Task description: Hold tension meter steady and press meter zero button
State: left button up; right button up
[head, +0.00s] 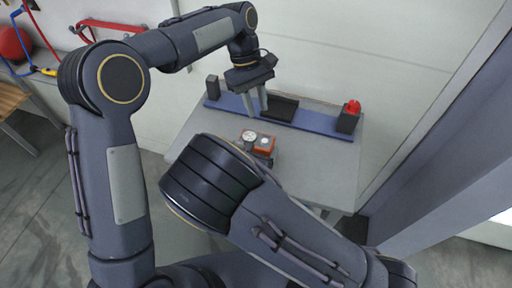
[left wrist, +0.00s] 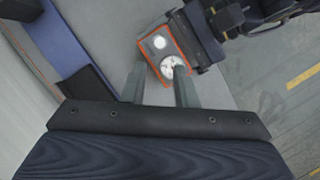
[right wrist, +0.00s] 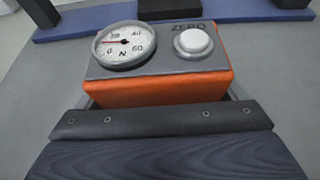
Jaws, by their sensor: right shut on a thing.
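The tension meter (head: 258,142) is an orange box with a grey top, a round white dial (right wrist: 124,45) and a round white zero button (right wrist: 193,41) under the word ZERO. Its red needle points left, between 0 and 20. My right gripper (left wrist: 205,38) is shut on the meter, which fills the right wrist view; in the head view my right arm hides this gripper. My left gripper (head: 257,111) is open and empty, pointing down, beyond the meter. In the left wrist view its fingers are apart, with the dial and button (left wrist: 160,42) past their tips.
The grey table (head: 325,170) has a blue rail (head: 310,119) along its back, bearing a black tray (head: 281,108), a dark block (head: 212,88) and a dark post with a red button (head: 353,107). The table right of the meter is clear. A wall stands behind.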

pick_arm(q)
grip_shut()
dwell(1.4)
